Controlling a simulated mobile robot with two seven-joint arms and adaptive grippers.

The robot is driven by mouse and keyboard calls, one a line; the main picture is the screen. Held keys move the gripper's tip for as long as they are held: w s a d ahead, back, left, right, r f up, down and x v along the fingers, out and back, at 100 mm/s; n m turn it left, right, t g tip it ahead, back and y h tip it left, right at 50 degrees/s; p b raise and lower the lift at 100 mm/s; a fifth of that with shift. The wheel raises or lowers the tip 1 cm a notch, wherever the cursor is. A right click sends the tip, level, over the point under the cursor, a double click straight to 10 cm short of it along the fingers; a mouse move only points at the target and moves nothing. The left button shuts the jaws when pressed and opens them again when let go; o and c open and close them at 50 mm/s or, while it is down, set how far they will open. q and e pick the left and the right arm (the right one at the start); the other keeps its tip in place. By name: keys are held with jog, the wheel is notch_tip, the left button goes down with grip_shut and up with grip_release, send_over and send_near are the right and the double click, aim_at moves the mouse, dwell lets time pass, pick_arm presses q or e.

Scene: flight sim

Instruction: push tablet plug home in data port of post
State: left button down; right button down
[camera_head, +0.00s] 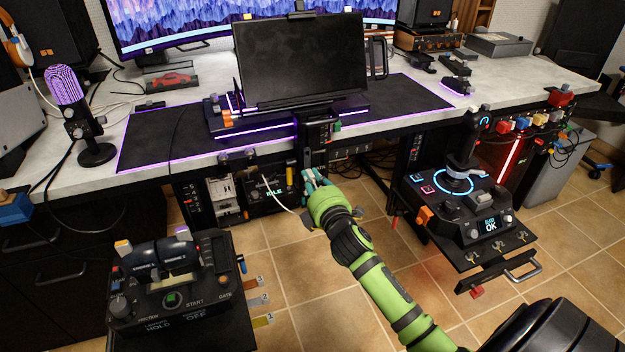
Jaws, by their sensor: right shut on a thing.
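The dark tablet (300,62) stands on a mount at the desk's middle. The black post (313,152) runs down below it at the desk's front edge. My right gripper (312,181) is at the lower part of the post, shut on the tablet plug. The plug is mostly hidden by the fingers and too small to make out. A white cable (283,206) runs from the left to near the gripper. The data port is hidden, so I cannot tell how deep the plug sits. My left gripper is not in view.
A throttle box (165,300) stands at the lower left, and a joystick panel (440,200) at the right. The desk (225,165) edge lies above my right gripper. Several small devices hang under the desk. The tiled floor (295,260) between the panels is open.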

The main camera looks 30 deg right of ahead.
aim_at(313, 180)
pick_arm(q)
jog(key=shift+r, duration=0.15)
pick_arm(e)
jog(key=shift+s, duration=0.15)
pick_arm(q)
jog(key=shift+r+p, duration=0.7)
jog(key=shift+p, duration=0.15)
pick_arm(e)
jog(key=shift+v, duration=1.75)
